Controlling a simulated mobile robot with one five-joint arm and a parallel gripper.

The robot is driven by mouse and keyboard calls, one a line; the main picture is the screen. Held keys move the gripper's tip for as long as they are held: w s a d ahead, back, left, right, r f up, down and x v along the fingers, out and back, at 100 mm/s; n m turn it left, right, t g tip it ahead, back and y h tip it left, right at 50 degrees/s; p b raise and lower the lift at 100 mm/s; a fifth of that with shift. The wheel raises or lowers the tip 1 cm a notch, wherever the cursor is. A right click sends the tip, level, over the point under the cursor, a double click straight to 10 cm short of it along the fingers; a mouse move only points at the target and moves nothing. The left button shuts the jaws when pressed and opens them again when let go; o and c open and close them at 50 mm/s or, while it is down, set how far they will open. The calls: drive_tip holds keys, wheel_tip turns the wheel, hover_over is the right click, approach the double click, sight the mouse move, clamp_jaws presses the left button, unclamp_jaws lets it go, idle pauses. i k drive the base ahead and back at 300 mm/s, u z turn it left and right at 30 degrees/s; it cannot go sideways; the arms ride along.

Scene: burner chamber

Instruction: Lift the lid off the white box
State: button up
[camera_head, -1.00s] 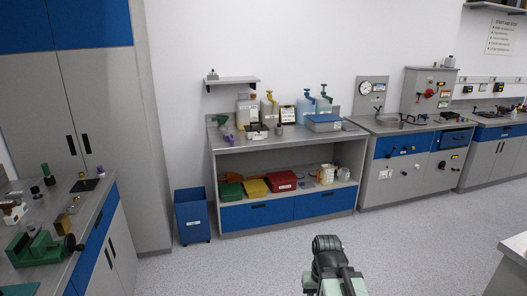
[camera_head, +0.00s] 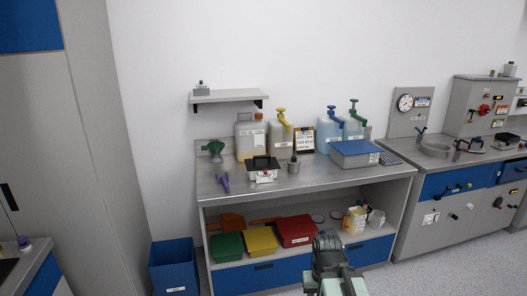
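A small white box (camera_head: 263,177) with a label on its front stands on the grey worktop, left of the middle. A dark lid (camera_head: 262,163) with a handle-like top appears to sit on it; the detail is small. My gripper (camera_head: 327,243) is at the bottom of the view, in front of the bench's lower shelf. It is apart from the white box, lower and to its right. I see its dark end from behind, and its fingers are not clear enough to tell open from shut.
Several canisters stand behind. A grey case with a blue lid (camera_head: 356,148) is farther right. A wall shelf (camera_head: 228,97) hangs above.

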sight(259, 162)
drive_tip(key=z, duration=0.05)
drive_tip(key=i, duration=1.9)
drive_tip(key=u, duration=1.75)
drive_tip(key=i, duration=1.05)
